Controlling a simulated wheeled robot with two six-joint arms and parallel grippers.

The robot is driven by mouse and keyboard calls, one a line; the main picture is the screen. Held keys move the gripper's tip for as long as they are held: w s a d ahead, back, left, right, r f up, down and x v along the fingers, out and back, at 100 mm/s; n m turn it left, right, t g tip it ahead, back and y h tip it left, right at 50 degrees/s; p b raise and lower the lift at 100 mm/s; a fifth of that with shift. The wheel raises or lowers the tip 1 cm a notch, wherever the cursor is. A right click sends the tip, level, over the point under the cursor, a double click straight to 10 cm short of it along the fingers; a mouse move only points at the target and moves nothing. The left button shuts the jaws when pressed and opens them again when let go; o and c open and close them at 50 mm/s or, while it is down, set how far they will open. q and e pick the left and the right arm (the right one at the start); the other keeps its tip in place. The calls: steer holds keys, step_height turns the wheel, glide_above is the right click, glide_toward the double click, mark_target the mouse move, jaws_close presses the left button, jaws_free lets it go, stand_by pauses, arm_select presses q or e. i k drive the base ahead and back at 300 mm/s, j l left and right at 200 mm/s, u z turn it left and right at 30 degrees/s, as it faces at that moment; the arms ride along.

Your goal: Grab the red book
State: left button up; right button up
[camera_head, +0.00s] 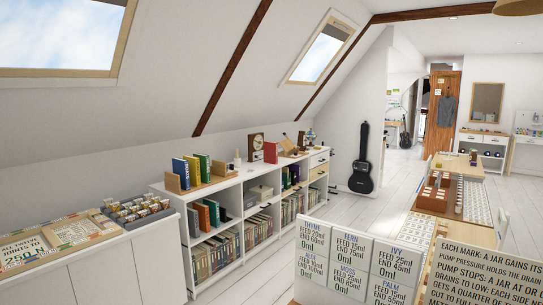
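A red, book-like block (271,152) stands upright on top of the low white shelf unit (228,190), towards its far end. It is small and far off in this view. An orange-red book (203,217) also stands on a shelf inside the unit, between a blue one and a teal one. Neither of my grippers shows in the head view.
Blue, yellow and green books (193,170) stand in a wooden holder on the unit's near end. A white cabinet with a card tray (137,209) is at left. White boards with printed text (352,262) block the lower right. White floor (262,272) lies between. A black guitar (361,172) leans beyond the unit.

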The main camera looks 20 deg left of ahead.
mark_target(270, 148)
steer(key=u, duration=0.25)
steer(key=j+u, duration=0.3)
steer(key=j, duration=0.15)
steer(key=i+j+u, duration=0.3)
steer(key=j+u, duration=0.3)
steer(key=j, duration=0.2)
steer(key=i+j+u, duration=0.65)
steer(key=i, duration=0.5)
steer(key=i+z, duration=0.5)
steer(key=z, duration=0.2)
steer(key=i+j+z, duration=0.15)
steer(key=z, duration=0.2)
steer(key=i+l+z, duration=0.25)
steer(key=i+z, duration=0.6)
steer(key=i, duration=0.2)
steer(key=i+j+z, duration=0.1)
steer(key=i+z, duration=0.3)
steer(key=i, duration=2.05)
steer(key=i+l+u, duration=0.2)
steer(key=i, duration=0.3)
steer(key=i+u, duration=0.25)
steer(key=i, duration=0.2)
steer(key=i+l+u, duration=0.2)
steer(key=i, duration=0.25)
steer(key=i+l+u, duration=0.25)
steer(key=i+l, duration=0.15)
steer(key=i, duration=0.05)
